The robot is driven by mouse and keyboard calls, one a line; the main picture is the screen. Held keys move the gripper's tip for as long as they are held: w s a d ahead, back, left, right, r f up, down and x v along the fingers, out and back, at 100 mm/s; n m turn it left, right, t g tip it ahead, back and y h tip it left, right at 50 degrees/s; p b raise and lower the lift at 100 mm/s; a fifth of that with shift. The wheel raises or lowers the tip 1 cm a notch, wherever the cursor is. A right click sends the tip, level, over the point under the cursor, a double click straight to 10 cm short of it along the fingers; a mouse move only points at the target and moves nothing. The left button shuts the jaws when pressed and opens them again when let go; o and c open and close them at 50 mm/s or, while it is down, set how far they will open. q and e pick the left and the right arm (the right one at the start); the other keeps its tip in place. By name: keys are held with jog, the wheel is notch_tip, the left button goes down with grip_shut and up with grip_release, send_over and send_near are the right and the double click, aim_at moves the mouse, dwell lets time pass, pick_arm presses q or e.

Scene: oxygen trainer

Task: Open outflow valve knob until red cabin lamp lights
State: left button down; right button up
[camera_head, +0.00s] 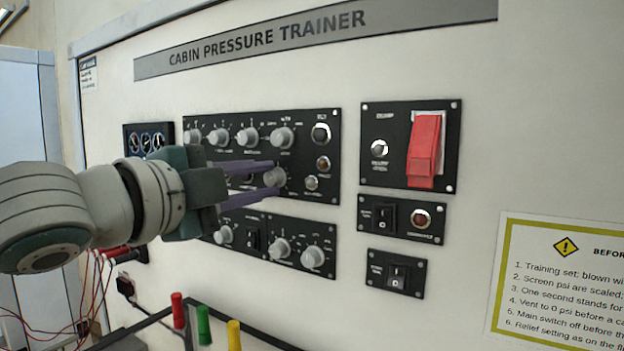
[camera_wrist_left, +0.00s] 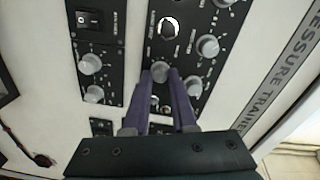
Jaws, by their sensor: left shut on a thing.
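My left gripper (camera_head: 272,172) reaches in from the left to the upper black control panel. Its two purple fingers are shut on a round grey knob (camera_head: 275,178) in the panel's lower row. The knob also shows between the fingertips in the left wrist view (camera_wrist_left: 160,71). Its label is too small to read, so I cannot confirm it is the outflow valve knob. A dark reddish lamp (camera_head: 323,163) sits right of the knob, and another (camera_head: 422,218) is on a smaller panel; neither glows clearly. I cannot tell which is the cabin lamp. My right gripper is not in view.
Several other grey knobs (camera_head: 282,138) crowd the panel above and below the fingers. A red guarded switch (camera_head: 424,148) and black rocker switches (camera_head: 384,217) are to the right. Red, green and yellow posts (camera_head: 203,325) stand below.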

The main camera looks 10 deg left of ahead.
pick_arm(q)
jog(key=c, duration=0.7)
grip_release()
jog(key=b+v, duration=0.5)
jog(key=v, duration=0.4)
jog(key=shift+s+a+b, duration=0.1)
jog(key=shift+s+b, duration=0.3)
